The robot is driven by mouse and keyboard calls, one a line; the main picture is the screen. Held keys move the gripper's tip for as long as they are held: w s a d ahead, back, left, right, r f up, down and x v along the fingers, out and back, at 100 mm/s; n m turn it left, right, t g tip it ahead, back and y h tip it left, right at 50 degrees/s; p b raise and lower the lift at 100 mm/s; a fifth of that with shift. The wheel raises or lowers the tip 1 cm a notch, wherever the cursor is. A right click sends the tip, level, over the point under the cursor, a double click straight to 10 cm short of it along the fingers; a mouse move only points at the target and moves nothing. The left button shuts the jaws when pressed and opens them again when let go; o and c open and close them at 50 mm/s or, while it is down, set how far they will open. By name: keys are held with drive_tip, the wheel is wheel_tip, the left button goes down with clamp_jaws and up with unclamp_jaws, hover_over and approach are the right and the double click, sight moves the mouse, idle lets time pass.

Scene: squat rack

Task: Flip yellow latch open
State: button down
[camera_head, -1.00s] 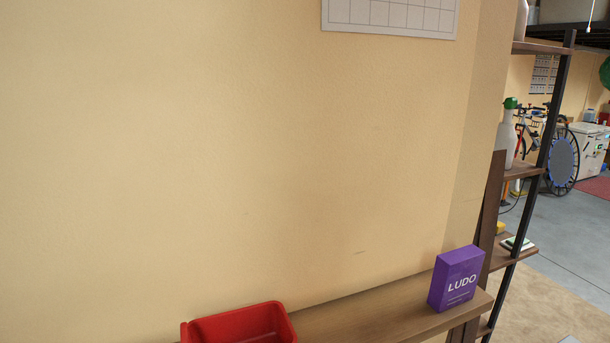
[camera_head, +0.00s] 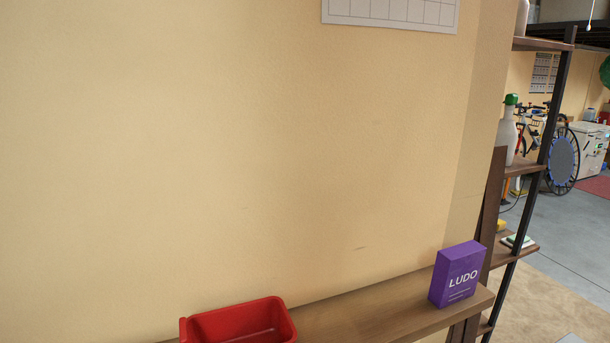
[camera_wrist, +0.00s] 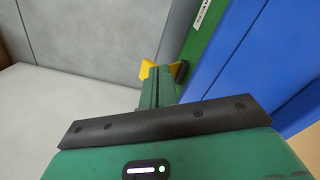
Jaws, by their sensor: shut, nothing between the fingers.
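The yellow latch (camera_wrist: 146,69) shows in the wrist view just beyond my fingertips, at the lower end of a green upright. My fingers hide part of it. My green gripper (camera_wrist: 163,84) is shut, with its fingers together and nothing between them. Its tips overlap the latch in the picture; I cannot tell whether they touch it. A small dark part (camera_wrist: 182,72) is just right of the latch. Neither the latch nor my gripper shows in the head view.
In the wrist view, a blue panel (camera_wrist: 262,62) is close on the right and a grey wall (camera_wrist: 85,40) on the left. The head view shows a red bin (camera_head: 240,322) and purple LUDO box (camera_head: 458,274) on a wooden shelf (camera_head: 370,312), beside a shelving rack (camera_head: 545,125).

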drive_tip(key=shift+f+b, duration=1.15)
drive_tip(key=shift+f, duration=0.55)
wheel_tip(320, 180, up, 8)
drive_tip(key=p, duration=0.8)
